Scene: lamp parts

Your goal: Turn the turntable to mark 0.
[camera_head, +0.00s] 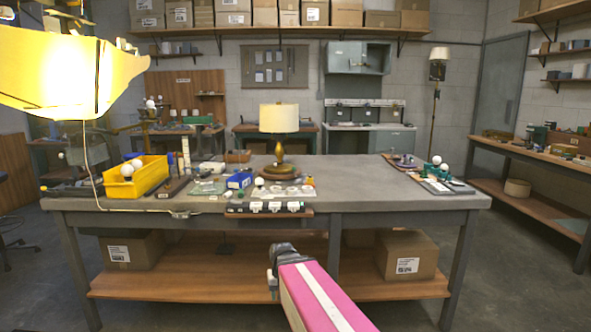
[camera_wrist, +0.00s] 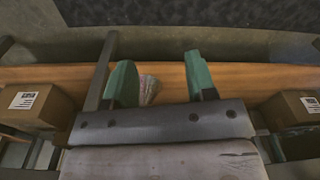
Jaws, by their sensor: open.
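A brass lamp (camera_head: 279,140) with a cream shade stands upright on the workbench. Under its foot is a low round brown disc (camera_head: 284,173), which looks like the turntable. Its marks are too small to read, so I cannot tell which one it is at. My gripper (camera_wrist: 161,80) is open, its two green fingers apart. In the head view it shows as a dark shape (camera_head: 283,252) in front of the bench, below the top's front edge and well short of the disc. The wrist view does not show the disc. A small patterned thing (camera_wrist: 149,88) shows between the fingers, unclear.
The workbench (camera_head: 370,193) has a bare stretch right of the lamp. A yellow bin (camera_head: 139,177) with white bulbs stands left, a blue box (camera_head: 240,180) nearer the disc. A switch strip (camera_head: 265,208) lines the front edge. A lit yellow shade (camera_head: 65,75) fills the upper left.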

